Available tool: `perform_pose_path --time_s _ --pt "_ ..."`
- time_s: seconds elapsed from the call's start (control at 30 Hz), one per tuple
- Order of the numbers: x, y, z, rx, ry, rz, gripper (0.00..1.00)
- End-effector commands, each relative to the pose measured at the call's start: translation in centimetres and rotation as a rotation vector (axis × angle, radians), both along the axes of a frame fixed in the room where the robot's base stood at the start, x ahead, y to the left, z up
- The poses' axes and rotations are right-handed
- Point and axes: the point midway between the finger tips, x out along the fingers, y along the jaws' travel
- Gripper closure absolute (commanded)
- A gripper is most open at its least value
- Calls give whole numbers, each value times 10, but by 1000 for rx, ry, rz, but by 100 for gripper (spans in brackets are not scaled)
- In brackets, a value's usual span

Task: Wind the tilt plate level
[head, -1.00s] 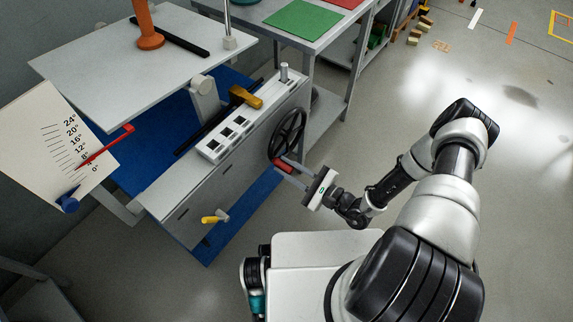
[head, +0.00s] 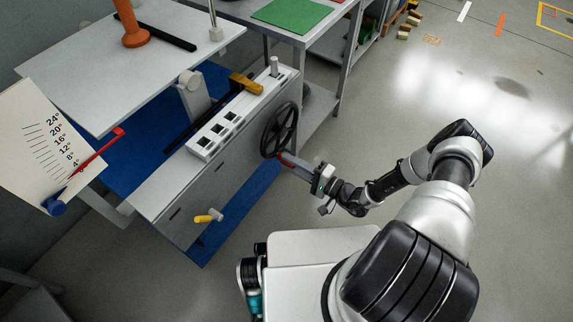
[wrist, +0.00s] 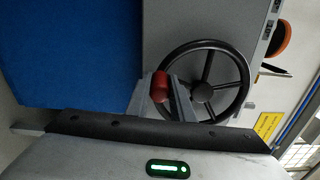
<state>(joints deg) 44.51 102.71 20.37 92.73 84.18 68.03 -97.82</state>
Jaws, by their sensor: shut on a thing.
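The tilt plate (head: 95,75) is a light grey slab at the upper left of the head view, above a blue base. The black handwheel (head: 282,130) is on the right end of the grey machine; it also shows in the wrist view (wrist: 237,70). My gripper (head: 287,160) is shut on the red knob (wrist: 161,86) of the handwheel, at its lower rim in the head view. The dial board (head: 22,125) carries a degree scale up to 24°.
A bench with a green mat (head: 292,14) stands behind.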

Motion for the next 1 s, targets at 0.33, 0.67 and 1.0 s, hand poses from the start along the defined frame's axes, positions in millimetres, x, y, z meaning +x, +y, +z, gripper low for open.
perform_pose_path --time_s 0.33,0.67,1.0 --pt "18 -16 -7 -157 -195 -4 100" --pt "25 -22 -8 -224 -280 -4 100" --pt "27 -23 -8 -235 -293 -5 100"
